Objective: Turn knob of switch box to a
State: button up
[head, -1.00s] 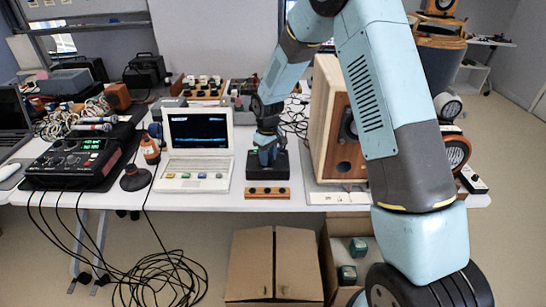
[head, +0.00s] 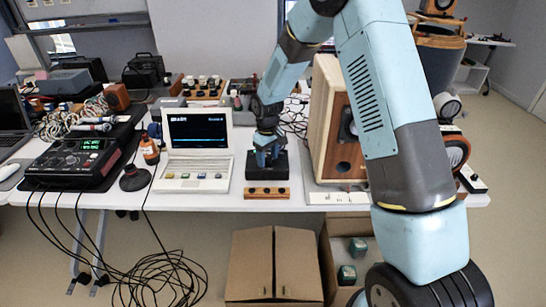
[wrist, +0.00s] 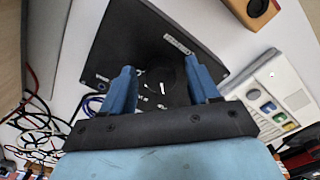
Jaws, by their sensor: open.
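The switch box (head: 281,172) is a black box on the table, right of the white laptop. My gripper (head: 267,158) points down over it and hides most of its top. In the wrist view the black switch box (wrist: 120,38) fills the middle, with small white marks and a label on its face. A dark round knob (wrist: 160,72) shows faintly between the two blue fingers of my gripper (wrist: 161,80). The fingers are apart, one on each side of the knob. I cannot tell whether they touch it. The knob's pointer direction is unclear, and I cannot read the letters.
The white laptop (head: 198,167) stands close left of the box. A wooden block with buttons (head: 267,191) lies in front, near the table edge. A large wooden speaker (head: 328,110) stands close on the right. Cables (head: 295,118) lie behind.

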aim_at(268, 157)
jog(key=shift+r, duration=0.15)
notch_tip(268, 157, up, 13)
jog(key=shift+r, duration=0.2)
dwell(0.5)
